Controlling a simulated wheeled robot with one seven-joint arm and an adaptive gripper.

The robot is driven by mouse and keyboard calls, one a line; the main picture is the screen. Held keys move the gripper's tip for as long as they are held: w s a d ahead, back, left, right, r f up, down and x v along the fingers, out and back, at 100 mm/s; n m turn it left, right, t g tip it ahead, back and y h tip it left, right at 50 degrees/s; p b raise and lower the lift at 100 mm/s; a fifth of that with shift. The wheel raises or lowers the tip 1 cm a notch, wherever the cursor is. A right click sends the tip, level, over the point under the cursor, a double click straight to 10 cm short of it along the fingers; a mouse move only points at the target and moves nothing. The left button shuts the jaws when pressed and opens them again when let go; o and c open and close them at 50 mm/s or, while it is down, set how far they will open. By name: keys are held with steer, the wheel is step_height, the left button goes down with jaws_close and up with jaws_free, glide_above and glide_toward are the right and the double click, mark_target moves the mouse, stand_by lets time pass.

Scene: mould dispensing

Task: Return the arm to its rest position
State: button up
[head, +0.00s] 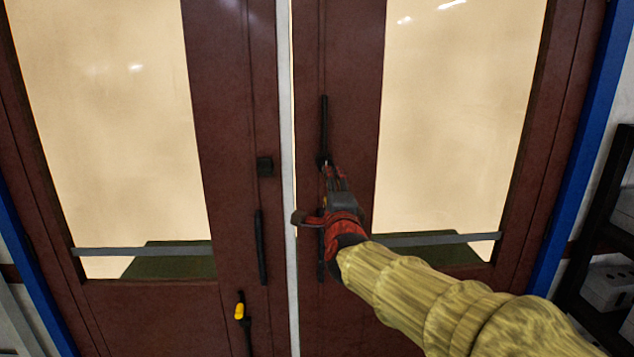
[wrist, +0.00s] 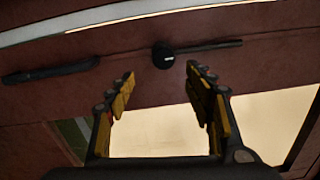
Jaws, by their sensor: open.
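My gripper (head: 327,170) is at the end of my sleeved arm, in front of the right door panel in the head view. In the wrist view my gripper (wrist: 160,78) shows two separated fingers with yellow pads and nothing between them. The dark red double door (head: 240,120) fills most of the head view, with a pale strip down the middle. A black handle (head: 324,120) on the right panel rises just above my gripper. Whether the fingers touch the door or handle, I cannot tell.
A dark shelf (head: 590,265) with grey boxes (head: 608,288) stands at the right edge.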

steer(key=s+a+f+n+g+y, duration=0.1)
steer(key=s+a+f+n+g, duration=0.1)
steer(key=f+n, duration=0.3)
steer(key=s+a+f+n+g+y, duration=0.1)
steer(key=s+a+f+n+g, duration=0.15)
steer(key=f, duration=0.45)
steer(key=s+f+n+g, duration=0.4)
steer(key=s+f+n, duration=0.2)
steer(key=s, duration=0.3)
steer(key=s+d+f+n+g, duration=0.1)
steer(key=s+d+n, duration=0.1)
steer(key=s+d, duration=0.3)
steer(key=s+d+f+n+g+h, duration=0.1)
steer(key=s+d, duration=0.4)
steer(key=s, duration=0.8)
steer(key=s+d+f+n+g+h, duration=0.1)
steer(key=s+d, duration=0.3)
steer(key=s, duration=0.5)
steer(key=shift+s+d+f+n+g+p, duration=0.4)
steer(key=shift+f+n+g, duration=0.15)
steer(key=shift+f+n, duration=0.3)
steer(key=shift+w, duration=0.1)
steer(key=shift+c, duration=1.1)
